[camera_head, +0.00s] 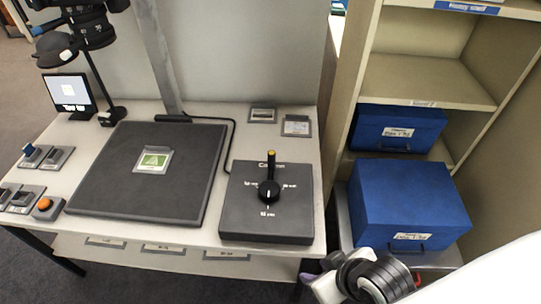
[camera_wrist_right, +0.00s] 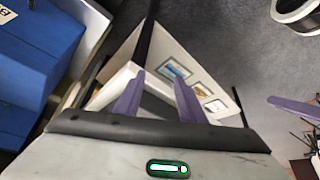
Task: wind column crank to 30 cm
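The column crank is a black knob (camera_head: 269,191) on a dark box (camera_head: 262,226) at the right of the table in the head view. Its arm has a yellow tip and points to the back, toward the label at the top of the box. Small white marks lie around the knob, too blurred to read surely. My right gripper (camera_head: 311,278) is in front of the table's right corner, apart from the crank. In the right wrist view its two purple fingers (camera_wrist_right: 157,97) are spread with nothing held. Purple parts (camera_wrist_right: 294,108) at that view's right edge look like my left gripper, cut off.
A dark base board (camera_head: 105,190) carries a green card (camera_head: 153,160). Switches and an orange button (camera_head: 47,207) stand at the left. A shelf with blue boxes (camera_head: 409,203) stands close on the right. A camera (camera_head: 85,30) hangs at the upper left.

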